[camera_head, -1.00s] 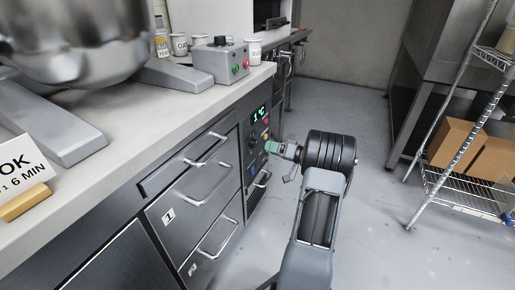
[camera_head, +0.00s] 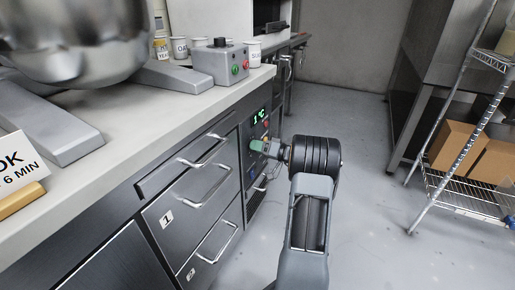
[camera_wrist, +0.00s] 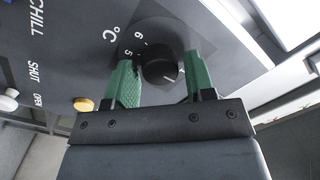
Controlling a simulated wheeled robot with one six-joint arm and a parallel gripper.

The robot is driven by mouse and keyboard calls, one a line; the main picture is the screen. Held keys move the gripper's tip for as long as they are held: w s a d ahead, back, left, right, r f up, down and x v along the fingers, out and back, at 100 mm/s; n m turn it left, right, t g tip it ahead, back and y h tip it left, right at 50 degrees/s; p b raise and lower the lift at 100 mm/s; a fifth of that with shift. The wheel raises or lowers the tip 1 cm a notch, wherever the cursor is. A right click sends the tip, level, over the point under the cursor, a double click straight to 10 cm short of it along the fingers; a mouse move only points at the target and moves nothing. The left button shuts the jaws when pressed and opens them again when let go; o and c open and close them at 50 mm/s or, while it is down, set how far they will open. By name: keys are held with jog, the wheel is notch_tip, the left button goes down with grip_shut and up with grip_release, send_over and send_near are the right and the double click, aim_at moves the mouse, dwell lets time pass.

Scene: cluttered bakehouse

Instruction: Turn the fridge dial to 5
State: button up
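The fridge dial (camera_wrist: 160,62) is a round black knob on the dark control panel. In the wrist view the scale numbers 5 and 6 show at its upper left, under a °C mark. A white pointer line on the knob points to the lower right, away from the 5. My gripper (camera_wrist: 163,66) has its green fingers on either side of the knob, parted, with small gaps seeming to remain. In the head view my gripper (camera_head: 259,146) is at the panel below the green display (camera_head: 259,115), which reads 1°C, and hides the dial.
An orange button (camera_wrist: 83,104) and a white knob (camera_wrist: 9,101) by SHUT and OPEN labels lie left of my fingers. Drawers with bar handles (camera_head: 204,152) are left of the panel. A wire shelf (camera_head: 463,182) with cardboard boxes stands right; floor between is clear.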

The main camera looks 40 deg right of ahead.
jog(key=c, duration=0.6)
jog(key=shift+a, duration=0.1)
jog(key=shift+c, duration=0.2)
